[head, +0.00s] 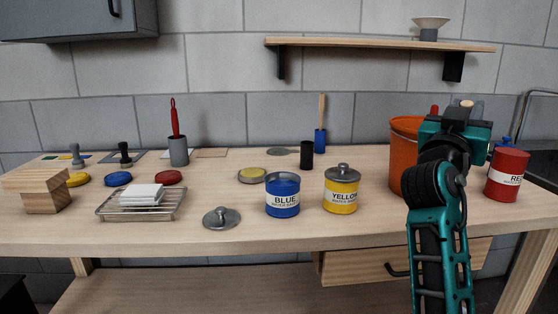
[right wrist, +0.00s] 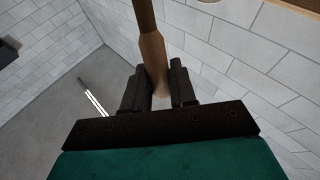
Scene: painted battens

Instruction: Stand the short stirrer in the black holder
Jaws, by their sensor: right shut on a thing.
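The black holder (head: 306,154) stands upright near the back middle of the table, and no stirrer shows in it. My right gripper (head: 464,112) is raised at the right, in front of the orange bucket and well to the right of the black holder. It is shut on a wooden stirrer (right wrist: 152,50), which passes between the fingers in the right wrist view. In the head view only a pale wooden end (head: 467,103) shows above the gripper; how long the stirrer is cannot be told. My left gripper is not in view.
A blue holder (head: 320,142) with a wooden-handled tool stands right behind the black holder. A grey holder (head: 178,151) has a red tool. Blue (head: 283,196) and yellow (head: 341,190) cans stand in front. The orange bucket (head: 403,160) and red can (head: 507,176) flank my right arm.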

